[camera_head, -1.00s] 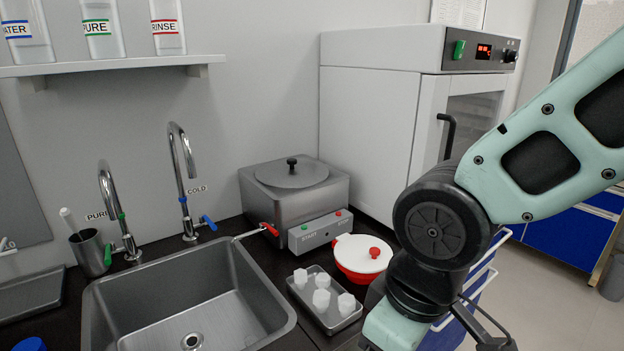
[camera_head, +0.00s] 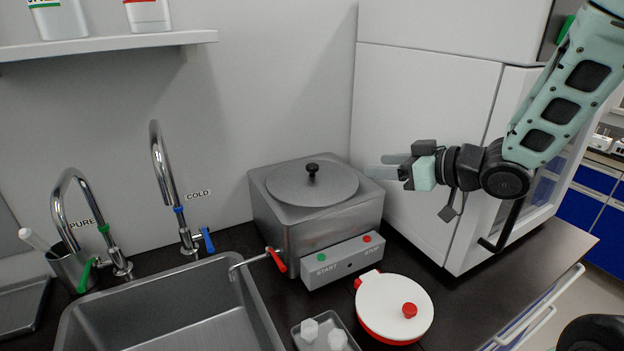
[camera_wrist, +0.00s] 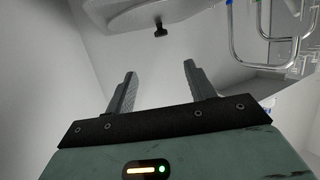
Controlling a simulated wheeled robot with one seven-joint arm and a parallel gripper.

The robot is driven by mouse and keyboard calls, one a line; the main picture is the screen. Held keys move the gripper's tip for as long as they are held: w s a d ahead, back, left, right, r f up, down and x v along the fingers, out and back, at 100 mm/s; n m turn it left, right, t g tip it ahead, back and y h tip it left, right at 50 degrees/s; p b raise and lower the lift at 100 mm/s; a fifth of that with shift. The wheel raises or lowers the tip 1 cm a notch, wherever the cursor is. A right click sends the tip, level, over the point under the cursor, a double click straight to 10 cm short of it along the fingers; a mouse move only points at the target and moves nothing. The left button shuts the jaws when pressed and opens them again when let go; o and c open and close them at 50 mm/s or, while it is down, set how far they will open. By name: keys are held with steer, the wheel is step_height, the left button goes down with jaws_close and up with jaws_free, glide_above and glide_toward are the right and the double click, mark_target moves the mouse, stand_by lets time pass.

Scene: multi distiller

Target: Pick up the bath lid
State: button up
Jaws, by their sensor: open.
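The bath lid (camera_head: 290,187) is a round grey disc with a black knob (camera_head: 313,172) in its middle. It lies flat on top of the square metal bath (camera_head: 279,230). In the wrist view the lid (camera_wrist: 125,14) and its knob (camera_wrist: 161,29) show at the top, beyond the fingers. My gripper (camera_head: 379,165) is to the right of the lid, at about the knob's height in the picture, with its fingers pointing left towards it. It is open and empty; its two fingers stand apart in the wrist view (camera_wrist: 160,68).
A tall white oven cabinet (camera_head: 425,125) stands just behind and right of my gripper. A red bowl with white lid (camera_head: 385,300) and a tray (camera_head: 345,325) of white pieces stand in front of the bath. The sink (camera_head: 190,315) and taps (camera_head: 165,180) are left.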

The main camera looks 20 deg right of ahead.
steer(key=p, duration=0.1)
glide_toward(313, 165)
steer(key=shift+x, duration=0.9)
steer(key=shift+p+x, duration=0.95)
steer(key=shift+x, duration=2.05)
jaws_close()
